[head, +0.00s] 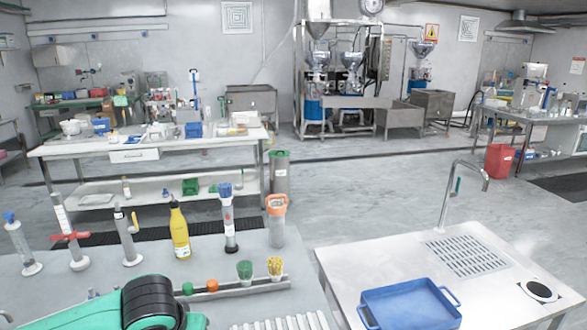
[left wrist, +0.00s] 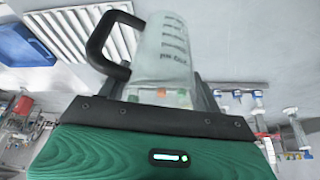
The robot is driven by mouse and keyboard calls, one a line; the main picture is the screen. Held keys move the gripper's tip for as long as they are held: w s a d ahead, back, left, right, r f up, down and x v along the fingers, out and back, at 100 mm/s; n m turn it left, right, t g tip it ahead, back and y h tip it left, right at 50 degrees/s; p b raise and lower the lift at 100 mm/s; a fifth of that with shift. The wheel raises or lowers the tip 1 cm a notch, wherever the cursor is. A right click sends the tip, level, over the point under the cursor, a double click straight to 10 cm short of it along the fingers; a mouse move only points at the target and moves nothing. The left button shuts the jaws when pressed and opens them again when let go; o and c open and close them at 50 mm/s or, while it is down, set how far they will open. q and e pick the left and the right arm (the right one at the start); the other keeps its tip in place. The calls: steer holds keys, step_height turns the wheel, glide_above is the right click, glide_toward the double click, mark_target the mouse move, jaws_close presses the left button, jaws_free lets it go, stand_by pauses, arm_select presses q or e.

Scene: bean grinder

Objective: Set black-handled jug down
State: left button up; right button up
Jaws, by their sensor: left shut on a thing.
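The clear jug (left wrist: 168,48) with printed dark markings and a black handle (left wrist: 98,40) shows in the left wrist view. My left gripper (left wrist: 165,92) is shut on it; dark fingers show beside its body, and the handle sticks out to the left. Whether the jug touches a surface cannot be told. In the head view only the green and black part of my left arm shows at the bottom left, over the near grey table (head: 235,260); the jug is not visible there. My right gripper is in neither view.
A white ribbed rack (head: 285,323) is at the near table's front edge. A blue tray (head: 410,305) sits on the right-hand sink table (head: 370,262).

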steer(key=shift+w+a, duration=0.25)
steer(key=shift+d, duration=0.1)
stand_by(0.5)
